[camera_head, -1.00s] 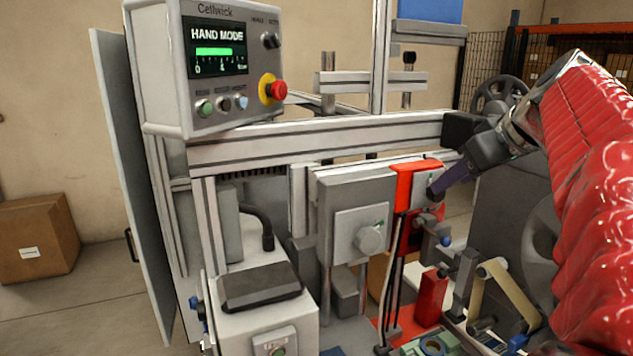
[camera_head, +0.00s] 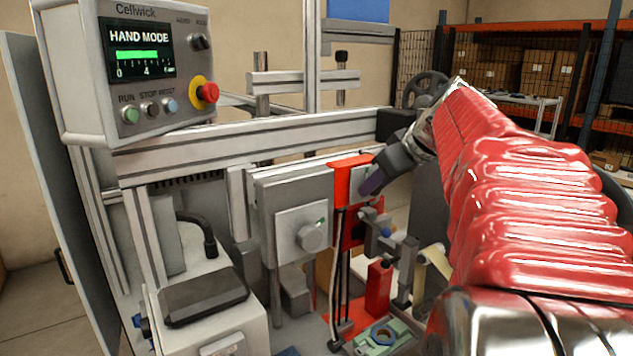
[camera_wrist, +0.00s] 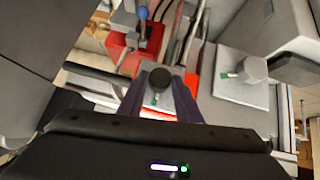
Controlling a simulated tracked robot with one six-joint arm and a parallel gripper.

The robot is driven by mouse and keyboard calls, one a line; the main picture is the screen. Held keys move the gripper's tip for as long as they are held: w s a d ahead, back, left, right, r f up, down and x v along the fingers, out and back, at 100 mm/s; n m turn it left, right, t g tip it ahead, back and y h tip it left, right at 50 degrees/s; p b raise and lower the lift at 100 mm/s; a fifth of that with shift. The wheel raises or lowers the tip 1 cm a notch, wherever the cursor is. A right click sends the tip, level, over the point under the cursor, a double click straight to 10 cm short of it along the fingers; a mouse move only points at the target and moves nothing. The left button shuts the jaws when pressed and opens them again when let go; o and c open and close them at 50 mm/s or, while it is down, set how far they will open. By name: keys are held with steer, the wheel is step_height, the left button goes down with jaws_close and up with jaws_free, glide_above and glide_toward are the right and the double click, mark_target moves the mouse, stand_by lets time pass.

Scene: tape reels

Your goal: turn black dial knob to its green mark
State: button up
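The black dial knob (camera_wrist: 160,78) is in the wrist view, on a small grey plate of the red carriage. A green mark (camera_wrist: 156,98) shows on that plate, just below the knob in the picture. My gripper (camera_wrist: 163,84) has its dark purple fingers apart, one on each side of the knob. I cannot tell whether they touch it. In the head view my gripper (camera_head: 370,185) is at the front of the red carriage (camera_head: 342,177) and hides the black knob. The knob's pointer direction is too small to read.
A grey knob (camera_head: 311,236) on a grey plate sits left of the red carriage; it also shows in the wrist view (camera_wrist: 252,69). A control box (camera_head: 150,65) reads HAND MODE. A blue-tipped part (camera_head: 385,231) and a red block (camera_head: 378,287) stand below my gripper.

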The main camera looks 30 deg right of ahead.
steer(key=c, duration=0.6)
steer(key=shift+y, duration=0.3)
steer(key=shift+d+m+y, duration=0.1)
steer(key=shift+m+y, duration=0.2)
steer(key=shift+y, duration=0.2)
steer(key=o, duration=1)
steer(key=shift+o, duration=0.2)
steer(key=shift+r, duration=0.1)
steer(key=v, duration=1.3)
steer(key=shift+s+r, duration=0.2)
steer(key=shift+r, duration=0.05)
